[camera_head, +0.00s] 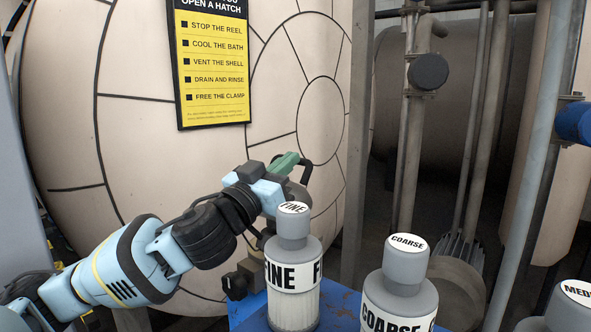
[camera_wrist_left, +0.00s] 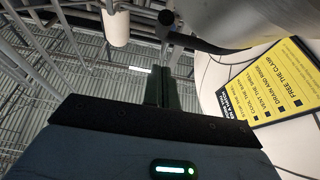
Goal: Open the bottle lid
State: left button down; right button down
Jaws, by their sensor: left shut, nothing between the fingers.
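Grey bottles with labelled lids stand at the lower right in the head view. The FINE bottle (camera_head: 293,285) is upright with its grey lid (camera_head: 293,222) on. The COARSE bottle (camera_head: 398,300) has its lid (camera_head: 406,258) on. A third bottle's lid, marked MED (camera_head: 572,305), is cut off by the frame edge. My left gripper (camera_head: 290,162) is above and behind the FINE lid in the picture, its green fingers shut and empty. The wrist view shows the closed fingers (camera_wrist_left: 162,87) beside a dark curved bar (camera_wrist_left: 190,42). My right gripper is not in view.
The bottles stand on a blue surface (camera_head: 345,308). A large cream vessel (camera_head: 140,120) with a yellow hatch sign (camera_head: 212,70) fills the back left. Upright pipes (camera_head: 402,130) stand behind on the right.

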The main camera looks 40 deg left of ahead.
aim_at(294, 179)
pick_arm(q)
jog(key=shift+w+a+f, duration=0.1)
jog(key=shift+w+f, duration=0.15)
jog(key=shift+w, duration=0.2)
jog(key=shift+w+f, duration=0.35)
jog(key=shift+w, duration=0.5)
jog(key=shift+a, duration=0.2)
